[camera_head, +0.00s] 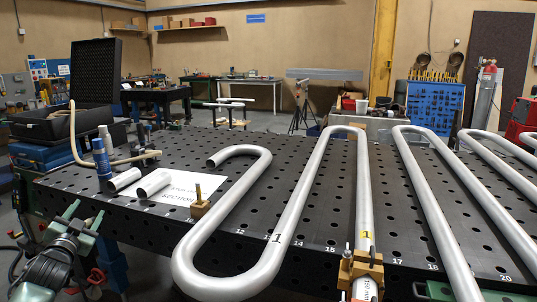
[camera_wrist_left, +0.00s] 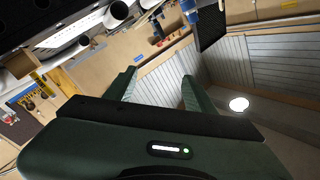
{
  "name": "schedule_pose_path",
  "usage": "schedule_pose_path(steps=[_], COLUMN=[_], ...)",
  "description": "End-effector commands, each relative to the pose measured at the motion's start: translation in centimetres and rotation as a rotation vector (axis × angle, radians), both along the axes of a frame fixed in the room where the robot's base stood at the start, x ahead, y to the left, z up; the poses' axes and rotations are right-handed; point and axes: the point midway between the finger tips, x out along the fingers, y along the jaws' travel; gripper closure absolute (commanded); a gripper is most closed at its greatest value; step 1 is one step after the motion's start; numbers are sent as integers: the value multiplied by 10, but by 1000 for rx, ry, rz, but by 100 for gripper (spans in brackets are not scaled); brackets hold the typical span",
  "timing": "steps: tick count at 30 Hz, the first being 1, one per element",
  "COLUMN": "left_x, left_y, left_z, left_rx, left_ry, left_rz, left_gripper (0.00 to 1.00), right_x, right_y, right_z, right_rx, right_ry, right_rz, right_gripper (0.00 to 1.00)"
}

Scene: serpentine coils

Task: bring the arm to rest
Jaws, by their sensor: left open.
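My left gripper (camera_head: 84,213) is at the lower left in the head view, beside the left edge of the dark perforated table (camera_head: 130,201). Its two green fingers are apart with nothing between them. In the left wrist view the open fingers (camera_wrist_left: 157,85) point away over empty space. A green and black part, probably of my right gripper (camera_head: 440,291), shows at the bottom edge of the head view. Its jaws cannot be made out.
A grey serpentine tube (camera_head: 292,205) lies across the table, with brass-coloured clamps (camera_head: 361,268). Free floor shows behind.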

Motion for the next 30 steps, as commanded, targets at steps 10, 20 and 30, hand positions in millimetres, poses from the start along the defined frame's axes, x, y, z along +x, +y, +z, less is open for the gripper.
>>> schedule_pose_path(steps=[10,20,30], left_x=[-37,-154,-341], left_y=[-27,-81,-156], left_z=[-209,-428,-596], left_rx=[-126,-255,-372], left_ry=[292,639,991], left_rz=[16,44,79], left_gripper=[45,45,45], right_x=[0,0,1], right_y=[0,4,4], right_z=[0,0,0], right_rx=[0,5,6], right_ry=[0,-1,-1], right_rz=[-1,-3,-3], right_gripper=[83,83,83])
